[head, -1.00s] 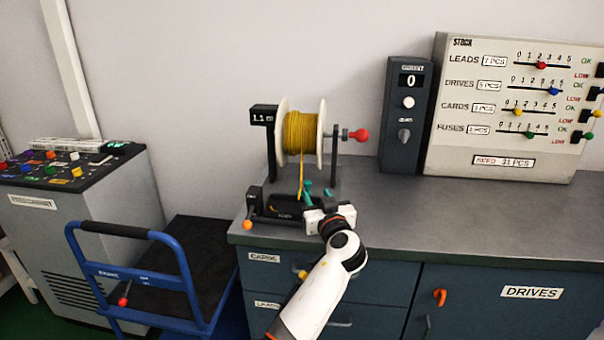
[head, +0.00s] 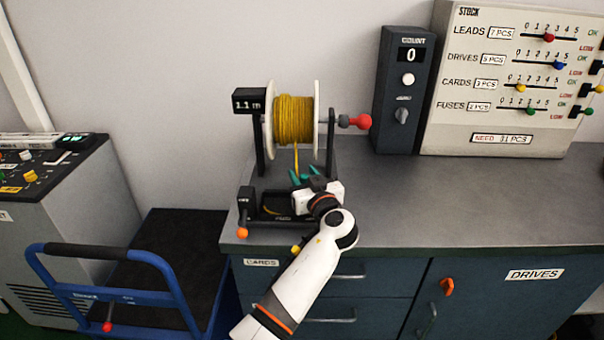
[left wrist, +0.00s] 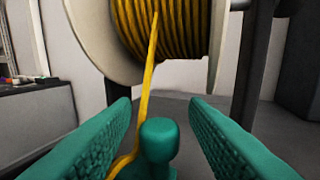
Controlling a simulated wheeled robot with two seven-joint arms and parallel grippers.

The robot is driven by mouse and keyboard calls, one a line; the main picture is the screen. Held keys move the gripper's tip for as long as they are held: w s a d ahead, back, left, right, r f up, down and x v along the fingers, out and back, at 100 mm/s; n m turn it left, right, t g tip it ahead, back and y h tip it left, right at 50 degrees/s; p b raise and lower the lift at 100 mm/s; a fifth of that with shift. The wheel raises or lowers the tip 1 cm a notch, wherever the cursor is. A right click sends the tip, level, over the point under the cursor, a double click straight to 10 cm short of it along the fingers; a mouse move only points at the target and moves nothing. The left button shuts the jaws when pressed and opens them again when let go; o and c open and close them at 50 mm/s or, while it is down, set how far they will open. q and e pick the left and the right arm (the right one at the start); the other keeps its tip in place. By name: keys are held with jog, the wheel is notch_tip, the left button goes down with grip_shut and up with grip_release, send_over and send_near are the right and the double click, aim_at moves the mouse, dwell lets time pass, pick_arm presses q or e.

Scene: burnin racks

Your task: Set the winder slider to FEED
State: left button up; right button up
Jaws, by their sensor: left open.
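The winder stands on the bench with a spool of yellow wire (head: 294,120) and a display (head: 249,101) reading 1.1 m. At its front left is a dark block marked OFF (head: 245,198) with an orange knob (head: 242,233). My left gripper (head: 304,175) is open low in front of the spool. In the left wrist view, a teal round-topped knob (left wrist: 160,140) stands between its two teal fingers (left wrist: 163,138), with a gap on each side. I cannot tell whether this knob is the slider's. The slider's FEED mark cannot be read. My right gripper is not in view.
Yellow wire (left wrist: 148,90) hangs from the spool just beyond the fingers. A red-ended crank (head: 360,121) sticks out right of the spool. A dark counter box (head: 404,90) and a stock board (head: 510,80) stand further right. The bench top (head: 440,200) between is clear.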

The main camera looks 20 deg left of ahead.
aim_at(288, 191)
pick_arm(q)
jog(key=shift+c, duration=0.4)
grip_shut()
jog(key=shift+s+a+b, duration=0.25)
jog(key=shift+a, duration=0.6)
jog(key=shift+s+a+b, duration=0.25)
jog(key=shift+a, duration=0.65)
jog(key=shift+c, duration=1.5)
grip_release()
jog(key=o, duration=0.4)
jog(key=shift+a, duration=0.15)
